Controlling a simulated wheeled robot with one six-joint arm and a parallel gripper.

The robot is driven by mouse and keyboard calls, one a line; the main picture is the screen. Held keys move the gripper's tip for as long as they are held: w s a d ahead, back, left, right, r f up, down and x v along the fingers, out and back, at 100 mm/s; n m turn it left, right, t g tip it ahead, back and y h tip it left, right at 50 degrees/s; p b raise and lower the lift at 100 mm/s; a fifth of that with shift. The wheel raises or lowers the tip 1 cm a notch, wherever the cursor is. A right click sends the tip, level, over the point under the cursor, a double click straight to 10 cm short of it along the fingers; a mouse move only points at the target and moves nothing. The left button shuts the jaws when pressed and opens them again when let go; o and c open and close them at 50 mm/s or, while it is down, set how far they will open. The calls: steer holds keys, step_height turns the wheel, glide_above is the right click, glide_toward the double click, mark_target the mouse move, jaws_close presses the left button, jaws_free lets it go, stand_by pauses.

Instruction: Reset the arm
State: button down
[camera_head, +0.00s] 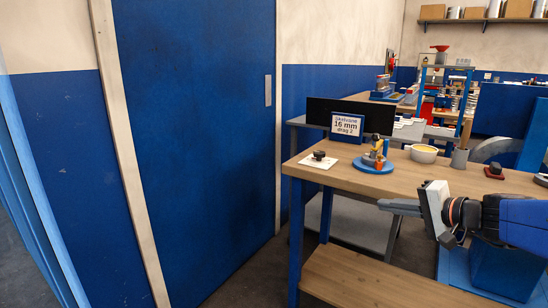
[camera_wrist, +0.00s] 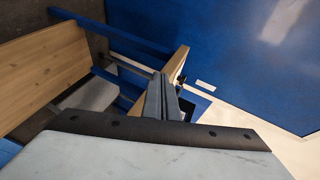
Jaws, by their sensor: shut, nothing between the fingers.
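My gripper (camera_head: 388,206) reaches in from the right in the head view, with its grey fingers pointing left. It appears in front of the near edge of the wooden workbench (camera_head: 441,178). In the wrist view, the fingers of my gripper (camera_wrist: 161,86) are together with nothing held between them. The bench (camera_wrist: 172,70) shows beyond the fingers there. My arm's blue link and orange-ringed wrist are at the lower right of the head view.
On the bench are a white card (camera_head: 318,162) with a dark knob, a figure on a blue disc (camera_head: 373,165), a sign (camera_head: 347,125), a bowl (camera_head: 423,153) and a grey cup (camera_head: 459,158). A lower wooden shelf (camera_head: 360,280) sits below. A blue door (camera_head: 200,140) stands left.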

steer(key=s+a+f+n+g+h, duration=0.1)
steer(key=s+a+f+n+g, duration=0.25)
steer(key=s, duration=0.35)
steer(key=s+a+f+n+g+h, duration=0.1)
steer(key=s+a+f+n+g, duration=0.15)
steer(key=s+a+f, duration=0.35)
steer(key=s+d+f+n+g+h, duration=0.1)
steer(key=s+d+f+n+h, duration=0.1)
steer(key=s+d+h, duration=0.3)
steer(key=s+d+n, duration=0.1)
steer(key=s+d, duration=0.2)
steer(key=s, duration=0.1)
steer(key=shift+s+d+f+h, duration=0.3)
steer(key=shift+s, duration=0.1)
